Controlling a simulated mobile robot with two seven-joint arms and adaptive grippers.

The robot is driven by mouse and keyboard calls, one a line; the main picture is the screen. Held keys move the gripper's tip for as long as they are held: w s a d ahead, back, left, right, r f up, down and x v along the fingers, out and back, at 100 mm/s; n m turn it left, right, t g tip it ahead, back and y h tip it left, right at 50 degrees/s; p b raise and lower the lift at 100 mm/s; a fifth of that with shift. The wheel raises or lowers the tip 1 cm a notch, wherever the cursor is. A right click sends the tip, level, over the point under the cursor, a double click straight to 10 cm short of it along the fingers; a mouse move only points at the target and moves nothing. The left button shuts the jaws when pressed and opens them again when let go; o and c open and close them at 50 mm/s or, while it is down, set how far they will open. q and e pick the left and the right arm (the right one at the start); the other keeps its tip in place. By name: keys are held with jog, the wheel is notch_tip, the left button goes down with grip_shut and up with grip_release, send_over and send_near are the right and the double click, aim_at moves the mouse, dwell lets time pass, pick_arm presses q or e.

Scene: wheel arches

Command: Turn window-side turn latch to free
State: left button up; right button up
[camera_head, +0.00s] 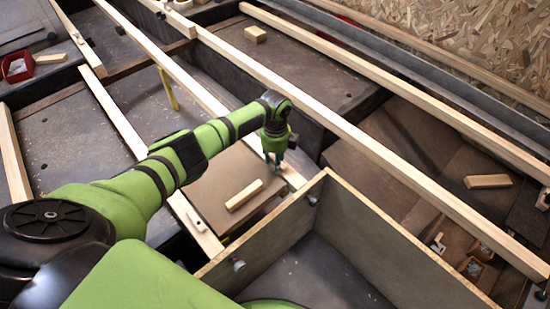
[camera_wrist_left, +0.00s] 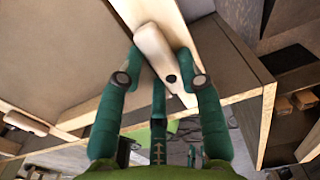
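My left gripper (camera_head: 277,162) reaches down to a pale wooden rail beside the brown panel (camera_head: 215,180). In the left wrist view, a pale rounded wooden turn latch (camera_wrist_left: 152,45) with a dark pivot hole lies between the fingers (camera_wrist_left: 159,62). One fingertip is close on each side of it; whether both press on it I cannot tell. The latch lies slightly askew on its rail. In the head view the gripper mostly hides it. Another pale turn latch (camera_head: 196,221) sits on the rail at the panel's left. My right gripper is not in view.
An open-topped box with upright plywood walls (camera_head: 375,240) stands just right of and below the gripper. A pale wooden bar (camera_head: 244,194) lies on the panel. Long rails (camera_head: 330,115) cross the scene. A red bin (camera_head: 20,66) is far left.

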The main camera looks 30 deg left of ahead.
pick_arm(q)
jog(key=shift+o, duration=0.4)
jog(key=shift+r, duration=0.2)
notch_tip(320, 180, up, 12)
jog(key=shift+f, duration=0.15)
jog(key=shift+f, duration=0.1)
dwell(0.4)
